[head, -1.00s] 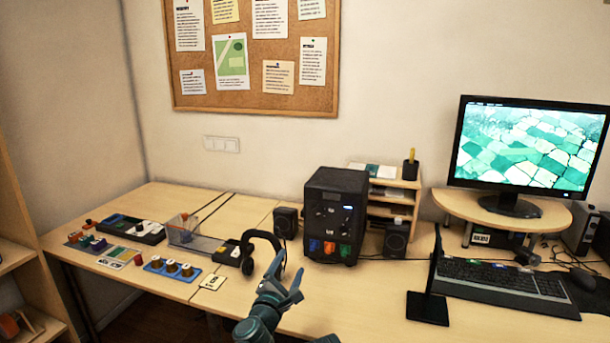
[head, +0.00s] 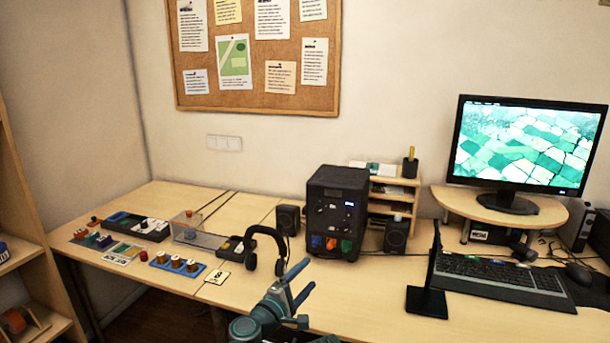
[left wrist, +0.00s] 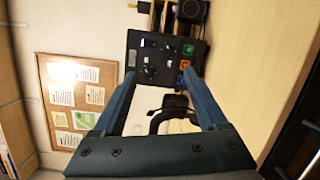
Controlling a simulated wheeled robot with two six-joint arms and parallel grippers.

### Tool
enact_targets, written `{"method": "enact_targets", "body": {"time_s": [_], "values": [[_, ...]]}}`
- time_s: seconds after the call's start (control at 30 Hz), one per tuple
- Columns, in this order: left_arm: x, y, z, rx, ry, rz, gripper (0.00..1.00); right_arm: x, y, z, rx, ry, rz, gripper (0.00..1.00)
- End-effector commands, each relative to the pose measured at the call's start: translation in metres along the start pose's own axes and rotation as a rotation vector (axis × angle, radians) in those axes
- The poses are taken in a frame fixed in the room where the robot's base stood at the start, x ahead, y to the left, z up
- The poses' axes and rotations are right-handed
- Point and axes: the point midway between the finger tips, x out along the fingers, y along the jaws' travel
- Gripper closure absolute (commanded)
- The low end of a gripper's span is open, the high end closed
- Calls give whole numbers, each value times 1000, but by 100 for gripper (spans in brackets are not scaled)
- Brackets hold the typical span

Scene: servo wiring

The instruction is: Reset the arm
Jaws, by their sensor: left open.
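My left gripper (head: 299,284) is raised at the front edge of the desk in the head view, its two fingers spread apart with nothing between them. In the left wrist view the two fingers of my left gripper (left wrist: 157,92) stand wide apart, and the view is turned on its side. Beyond them are the black headphones (left wrist: 170,108) and the black box with coloured sockets (left wrist: 165,60). In the head view the headphones (head: 264,240) stand just behind and left of the gripper, and the black box (head: 337,212) stands farther back. My right gripper does not show.
The wooden desk (head: 350,300) holds a monitor (head: 525,145), a keyboard (head: 495,280), a black stand (head: 428,295) and two speakers. At the left are a blue tray with spools (head: 177,263) and a clear bin (head: 195,237). A shelf unit stands at the far left.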

Motion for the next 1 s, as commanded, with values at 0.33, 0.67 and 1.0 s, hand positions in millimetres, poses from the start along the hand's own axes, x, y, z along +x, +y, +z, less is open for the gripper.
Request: {"method": "enact_targets", "body": {"time_s": [0.33,0.67,1.0], "values": [[-46,-109,6,614,-294,-489,25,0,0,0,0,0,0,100],[-154,-191,-59,949,-499,-1099,25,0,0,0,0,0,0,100],[-234,-203,-96,1035,-599,-1505,25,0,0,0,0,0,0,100]]}}
